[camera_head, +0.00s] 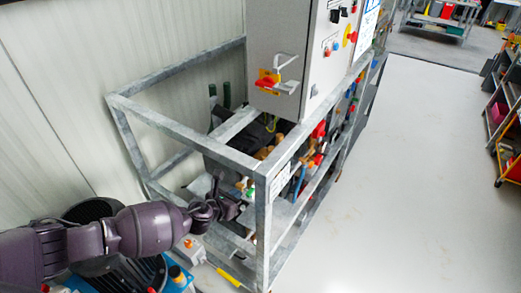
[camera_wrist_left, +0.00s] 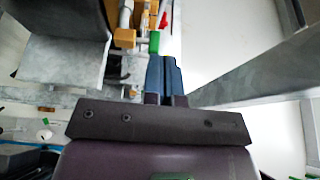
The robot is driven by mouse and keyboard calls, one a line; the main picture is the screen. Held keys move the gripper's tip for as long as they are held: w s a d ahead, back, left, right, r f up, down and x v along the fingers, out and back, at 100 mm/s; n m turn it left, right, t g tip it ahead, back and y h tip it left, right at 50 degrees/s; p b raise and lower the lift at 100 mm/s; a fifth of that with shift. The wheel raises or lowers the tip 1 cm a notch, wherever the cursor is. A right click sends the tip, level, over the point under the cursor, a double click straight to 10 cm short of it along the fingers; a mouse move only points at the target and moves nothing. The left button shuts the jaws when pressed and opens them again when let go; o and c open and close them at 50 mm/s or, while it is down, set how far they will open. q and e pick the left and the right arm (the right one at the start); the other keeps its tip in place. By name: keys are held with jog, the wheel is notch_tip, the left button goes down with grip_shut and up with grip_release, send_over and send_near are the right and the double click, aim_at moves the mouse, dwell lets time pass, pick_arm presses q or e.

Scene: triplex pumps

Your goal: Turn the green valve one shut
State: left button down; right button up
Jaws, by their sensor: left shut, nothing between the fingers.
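A small green valve handle (camera_wrist_left: 154,42) shows in the left wrist view, just past my fingertips, beside brass-coloured fittings. In the head view a small green part (camera_head: 250,192) shows at the tip of my left gripper (camera_head: 238,203), inside the lower part of the grey frame; it is too small there to read its angle. In the wrist view my left gripper (camera_wrist_left: 163,70) has its two blue fingers together with nothing between them. The fingertips look close to the green handle; I cannot tell whether they touch it. My right gripper is in neither view.
A grey metal frame (camera_head: 185,130) surrounds the pump, and its front corner post (camera_head: 263,235) stands close to my left gripper. In the wrist view a grey bar (camera_wrist_left: 255,75) runs along the right. A control cabinet (camera_head: 285,50) stands above. The floor (camera_head: 400,190) on the right is clear.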

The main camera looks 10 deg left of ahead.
pick_arm(q)
jog(key=s+d+f+n, duration=0.1)
jog(key=s+d+n, duration=0.1)
jog(key=s+n, duration=0.65)
jog(key=s+d+f+n, duration=0.25)
jog(key=s+n, duration=0.25)
jog(key=n, duration=0.6)
jog(key=s+a+n+y, duration=0.2)
jog(key=s+a+n, duration=0.3)
jog(key=n, duration=0.5)
jog(key=s+a+r+n+g+y+b, duration=0.1)
jog(key=s+a+n+y, duration=0.1)
jog(key=s+a+n, duration=0.3)
jog(key=s+n, duration=0.4)
jog(key=shift+a+n+y, duration=0.35)
jog(key=shift+a+y, duration=0.05)
